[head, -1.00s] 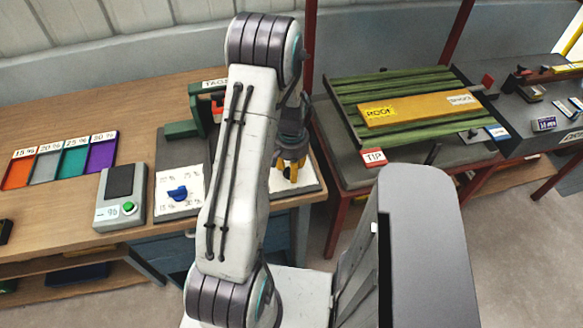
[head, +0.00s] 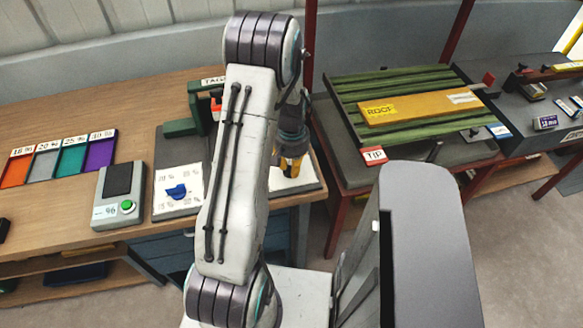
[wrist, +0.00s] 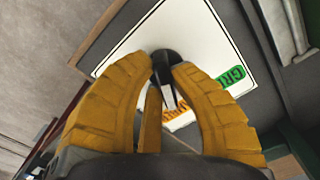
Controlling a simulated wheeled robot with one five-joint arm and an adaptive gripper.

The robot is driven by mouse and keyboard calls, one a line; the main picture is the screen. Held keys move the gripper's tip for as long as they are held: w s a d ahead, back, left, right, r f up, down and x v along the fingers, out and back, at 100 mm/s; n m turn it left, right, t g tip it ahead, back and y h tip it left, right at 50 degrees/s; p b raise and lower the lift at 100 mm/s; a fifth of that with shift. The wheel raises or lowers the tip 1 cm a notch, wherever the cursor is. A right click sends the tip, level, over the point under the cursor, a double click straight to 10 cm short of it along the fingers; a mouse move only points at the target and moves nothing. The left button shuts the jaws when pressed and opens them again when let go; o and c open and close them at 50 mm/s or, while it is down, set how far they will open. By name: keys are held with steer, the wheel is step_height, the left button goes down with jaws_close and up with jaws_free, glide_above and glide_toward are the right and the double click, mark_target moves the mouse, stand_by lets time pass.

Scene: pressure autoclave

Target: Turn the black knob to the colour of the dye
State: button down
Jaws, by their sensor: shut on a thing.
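My gripper (head: 291,168) is over the white dial plate at the right end of the wooden bench. In the wrist view its yellow fingers (wrist: 168,80) are shut on the black knob (wrist: 164,62), one on each side. A pale pointer line on the knob runs down the picture toward an orange-lettered label (wrist: 181,118), which the fingers partly cover. A green label (wrist: 231,78) beginning "GR" lies to the right on the white plate (wrist: 190,30). Other labels are hidden. I cannot tell which thing is the dye. In the head view the arm and gripper hide the knob.
A blue knob (head: 176,191) on a percent dial and a grey box (head: 119,195) with a green button stand to the left. Orange, grey, teal and purple trays (head: 100,153) lie farther left. A green fixture (head: 196,112) stands behind the arm. A slatted green table (head: 400,92) is to the right.

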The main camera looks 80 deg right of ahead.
steer(key=n+b, duration=0.3)
steer(key=n, duration=0.3)
steer(key=shift+d+f+b, duration=0.15)
steer(key=shift+b, duration=0.15)
steer(key=n+b, duration=0.2)
steer(key=n, duration=0.4)
steer(key=shift+d, duration=0.1)
steer(key=shift+n, duration=0.3)
steer(key=c, duration=1.1)
jaws_free()
steer(key=shift+r, duration=0.25)
step_height(320, 180, up, 12)
steer(key=shift+f, duration=0.1)
